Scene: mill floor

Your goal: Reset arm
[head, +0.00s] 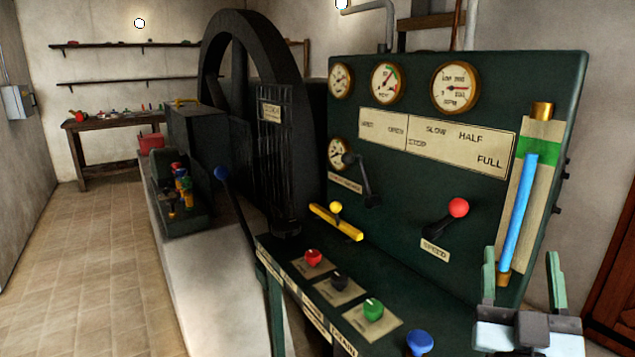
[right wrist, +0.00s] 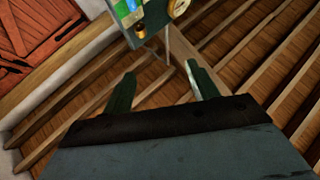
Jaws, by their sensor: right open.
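In the head view a dark green control panel (head: 400,240) stands at the right. No label that I can read names a reset arm. The panel carries a black lever (head: 365,185), a red-knobbed lever (head: 458,208) above a SPEED plate, and a yellow bar (head: 336,223) with a yellow ball. A blue-knobbed lever (head: 221,174) stands left of the panel. My right gripper (head: 521,262) is open and empty, fingers up, in front of the panel's lower right. In the right wrist view its fingers (right wrist: 157,82) are apart with nothing between them. My left gripper is not in view.
The sloped desk holds red (head: 313,258), black (head: 338,279) and green (head: 373,309) knobs and a blue knob (head: 420,342). A blue tube gauge (head: 520,205) stands above my right gripper. A large black flywheel (head: 258,100) is behind. The tiled floor (head: 90,260) at left is clear.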

